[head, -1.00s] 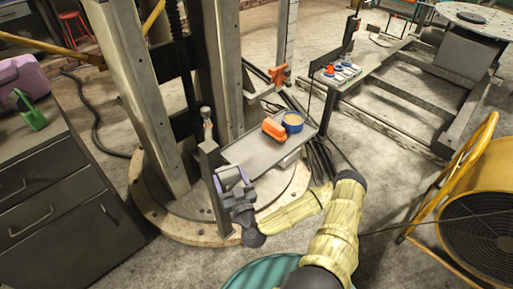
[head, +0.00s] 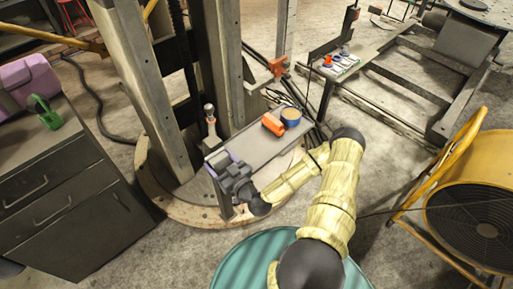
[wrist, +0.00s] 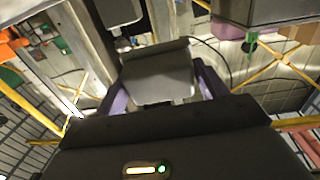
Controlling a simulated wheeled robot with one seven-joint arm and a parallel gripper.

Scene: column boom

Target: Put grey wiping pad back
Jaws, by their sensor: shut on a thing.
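My gripper (head: 222,162) is at the near left end of the grey tray (head: 262,147), in front of the column's base. In the wrist view its two purple fingers (wrist: 160,92) are shut on a grey block, which I take to be the grey wiping pad (wrist: 157,70). The pad sits between the fingers with its broad grey face showing. In the head view the pad is hard to tell from the dark gripper. I cannot tell whether it touches the tray.
A short post with a round knob (head: 209,112) stands left of the tray. A grey drawer cabinet (head: 60,190) is at left, a yellow fan (head: 470,200) at right, a teal drum (head: 245,262) below.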

